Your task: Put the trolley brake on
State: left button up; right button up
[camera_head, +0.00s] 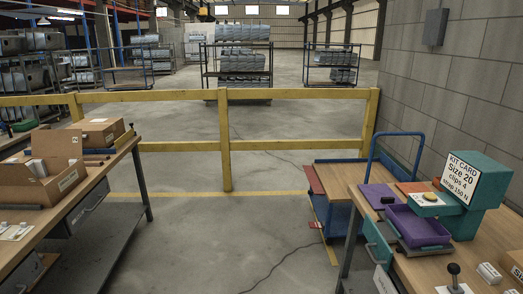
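A blue trolley (320,206) stands on the floor at the right, partly behind the right workbench. It has a wooden deck and a tall blue push handle (374,147). A small red part (316,225) sticks out low at its left side near the floor; it may be the brake pedal, but it is too small to tell its position. A dark red strip (314,180) lies along the trolley's left top edge. The wheels are mostly hidden. Neither of my grippers is in view.
The right workbench (414,262) holds a purple tray (416,226), a teal device and a kit card (461,178). The left workbench (92,180) carries cardboard boxes (47,172). A yellow barrier (225,140) crosses behind.

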aim_at(312, 224)
jog(key=i, duration=1.1)
jog(key=i+z, duration=0.1)
jog(key=i, duration=1)
jog(key=j, duration=0.1)
